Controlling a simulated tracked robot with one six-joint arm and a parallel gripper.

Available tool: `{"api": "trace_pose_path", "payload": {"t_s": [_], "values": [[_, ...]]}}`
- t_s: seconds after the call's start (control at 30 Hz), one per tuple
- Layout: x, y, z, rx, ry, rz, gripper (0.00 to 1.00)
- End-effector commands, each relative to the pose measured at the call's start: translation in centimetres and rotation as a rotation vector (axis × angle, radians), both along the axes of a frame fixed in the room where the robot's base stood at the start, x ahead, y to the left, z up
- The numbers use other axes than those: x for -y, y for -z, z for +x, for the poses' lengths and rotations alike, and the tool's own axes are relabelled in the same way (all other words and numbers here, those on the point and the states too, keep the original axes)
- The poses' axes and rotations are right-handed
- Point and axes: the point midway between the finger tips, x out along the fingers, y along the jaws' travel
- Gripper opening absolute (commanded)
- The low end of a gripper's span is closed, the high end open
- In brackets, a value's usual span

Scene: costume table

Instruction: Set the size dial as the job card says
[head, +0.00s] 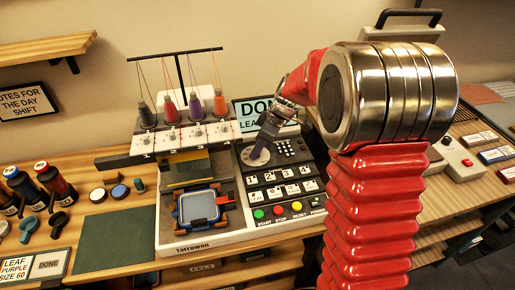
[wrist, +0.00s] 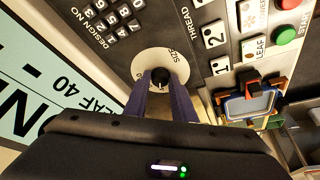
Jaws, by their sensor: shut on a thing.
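The size dial (head: 250,159) is a pale round plate on the dark control panel of the embroidery machine. In the wrist view the dial plate (wrist: 160,57) carries a black knob (wrist: 160,76) and the word SIZE at its right. My gripper (head: 263,147) reaches down to it, and its two purple fingers (wrist: 160,88) are shut on the knob from both sides. The number at the pointer is too small to read. The job card (head: 18,268) at the lower left reads LEAF, PURPLE, SIZE 60, beside a DONE patch (head: 47,264).
A sign (head: 247,113) behind the panel reads DONE and LEAF 40. Number keys (wrist: 112,18), thread buttons (wrist: 214,34) and a green start button (wrist: 285,34) surround the dial. A blue hoop (head: 201,207) and thread spools (head: 170,112) stand left of the panel.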

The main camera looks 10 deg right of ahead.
Motion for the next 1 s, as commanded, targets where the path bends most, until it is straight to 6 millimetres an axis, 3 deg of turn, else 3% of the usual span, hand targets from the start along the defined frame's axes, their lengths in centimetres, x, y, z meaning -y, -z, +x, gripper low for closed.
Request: {"api": "trace_pose_path", "payload": {"t_s": [0.37, 1.0], "values": [[-0.08, -0.05, -0.04, 0.003, 0.09, -0.001, 0.01], [-0.39, -0.08, -0.25, 0.003, 0.45, 0.0, 0.01]]}}
